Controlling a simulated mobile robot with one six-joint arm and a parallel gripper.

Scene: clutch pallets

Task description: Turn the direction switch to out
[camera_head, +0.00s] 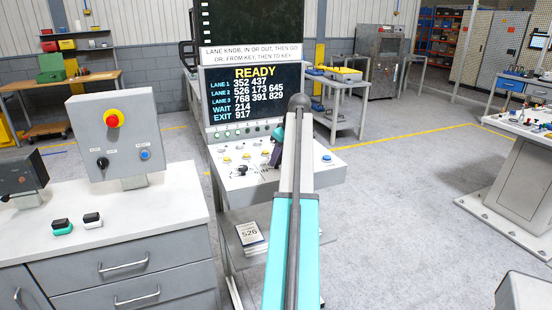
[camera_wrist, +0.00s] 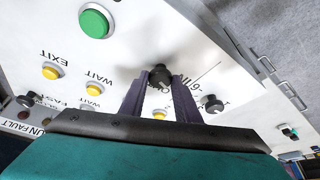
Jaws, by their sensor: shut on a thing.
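The sloped white control panel (camera_head: 225,182) stands under the READY screen. My gripper (camera_head: 275,154) reaches down to it from the front, and my arm hides part of the panel. In the wrist view, where lettering appears upside down, my gripper (camera_wrist: 160,82) is shut on a black knob (camera_wrist: 160,72) with one dark finger on each side. The lettering beside this knob is partly covered, so I cannot confirm that it is the direction switch or read its setting. Other black knobs stand left (camera_wrist: 28,101) and right (camera_wrist: 212,103) of the fingers.
A green button (camera_wrist: 95,22) and yellow buttons (camera_wrist: 51,72) marked EXIT and WAIT sit near the held knob. The screen (camera_head: 252,100) shows READY with lane numbers. A grey cabinet (camera_head: 130,235) with a red stop button (camera_head: 112,119) stands left.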

